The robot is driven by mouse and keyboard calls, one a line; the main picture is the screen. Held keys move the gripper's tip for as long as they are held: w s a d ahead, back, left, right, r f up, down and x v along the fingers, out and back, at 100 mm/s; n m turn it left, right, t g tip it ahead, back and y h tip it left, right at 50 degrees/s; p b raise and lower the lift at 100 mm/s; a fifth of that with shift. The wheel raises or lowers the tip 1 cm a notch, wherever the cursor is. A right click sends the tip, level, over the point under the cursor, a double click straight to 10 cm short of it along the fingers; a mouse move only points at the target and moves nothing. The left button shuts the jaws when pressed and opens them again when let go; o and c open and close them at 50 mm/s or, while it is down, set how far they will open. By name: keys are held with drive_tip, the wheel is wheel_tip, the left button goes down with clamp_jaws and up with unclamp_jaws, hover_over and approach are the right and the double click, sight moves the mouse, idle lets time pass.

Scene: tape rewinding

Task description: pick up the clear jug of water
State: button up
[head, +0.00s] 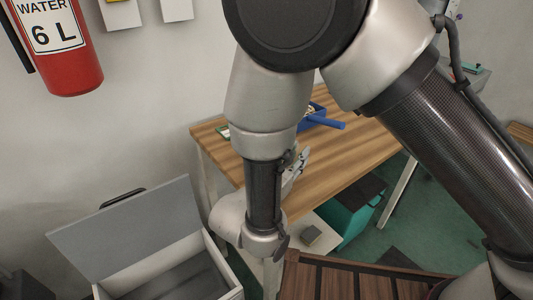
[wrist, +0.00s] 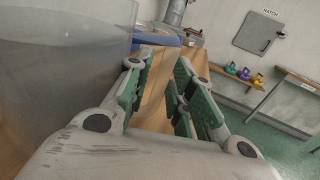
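A large clear, greyish container (wrist: 60,75), which looks like the jug, fills the left of the wrist view, very close to my gripper. My gripper (wrist: 160,85) has green-padded fingers spread apart, just right of the container. A pale, see-through strip shows between the fingers; I cannot tell whether it is the jug's handle. In the head view my arm hides the jug, and only a bit of my gripper (head: 298,165) shows over the wooden table (head: 345,160).
An open grey box (head: 125,235) with a raised lid stands at lower left. A teal bin (head: 350,220) is under the table. Several coloured items sit on a far shelf (wrist: 290,85).

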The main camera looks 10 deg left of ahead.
clamp_jaws()
drive_tip(key=shift+r, duration=0.1)
wheel_tip(320, 180, up, 18)
drive_tip(key=shift+c, duration=1.6)
unclamp_jaws()
clamp_jaws()
